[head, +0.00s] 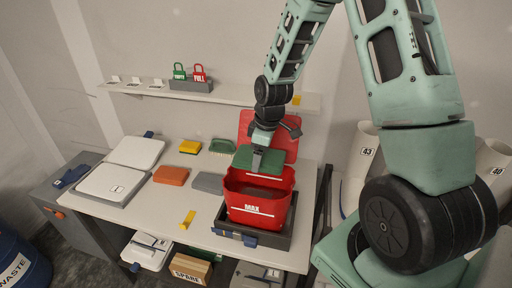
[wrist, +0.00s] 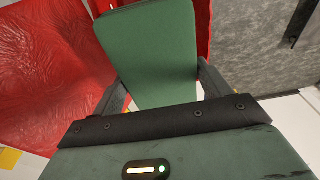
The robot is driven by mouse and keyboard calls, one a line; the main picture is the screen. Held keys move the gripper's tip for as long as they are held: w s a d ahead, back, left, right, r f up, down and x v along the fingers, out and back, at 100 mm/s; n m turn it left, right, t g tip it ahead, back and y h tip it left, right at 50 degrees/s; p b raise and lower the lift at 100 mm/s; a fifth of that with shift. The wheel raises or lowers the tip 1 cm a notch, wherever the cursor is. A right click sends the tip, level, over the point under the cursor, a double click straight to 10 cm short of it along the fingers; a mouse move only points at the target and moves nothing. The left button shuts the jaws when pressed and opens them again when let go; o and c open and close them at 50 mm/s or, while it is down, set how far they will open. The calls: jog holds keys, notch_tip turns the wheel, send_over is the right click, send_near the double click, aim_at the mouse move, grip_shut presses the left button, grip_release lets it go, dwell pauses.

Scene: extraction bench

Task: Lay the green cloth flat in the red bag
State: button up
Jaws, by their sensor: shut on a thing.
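The red bag (head: 250,205), marked MAX, stands open in a dark tray (head: 283,236) at the right of the bench. Its red lid (head: 285,135) stands up behind it. My gripper (head: 264,150) is shut on the green cloth (head: 243,158), a flat stiff-looking pad held above the bag's mouth at its back left. In the wrist view the green cloth (wrist: 150,55) lies between the two fingers, with red material (wrist: 45,75) of the bag or lid at the left. The inside of the bag is only partly visible.
An orange pad (head: 171,175), a grey pad (head: 208,182), a yellow pad (head: 190,146) and a green brush (head: 222,146) lie left of the bag. White lidded boxes (head: 113,183) stand at the far left. A wall shelf (head: 215,97) runs behind.

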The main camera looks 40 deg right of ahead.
jog(key=shift+s, duration=0.1)
jog(key=shift+f+b, duration=1.95)
jog(key=shift+f, duration=0.65)
jog(key=o, duration=1)
jog(key=shift+r, duration=0.1)
jog(key=r+b, duration=0.1)
jog(key=r, duration=0.4)
jog(key=s+d+r+b, duration=0.1)
jog(key=r, duration=0.5)
jog(key=s+r+b, duration=0.1)
jog(key=r, duration=0.5)
jog(key=shift+d, duration=0.25)
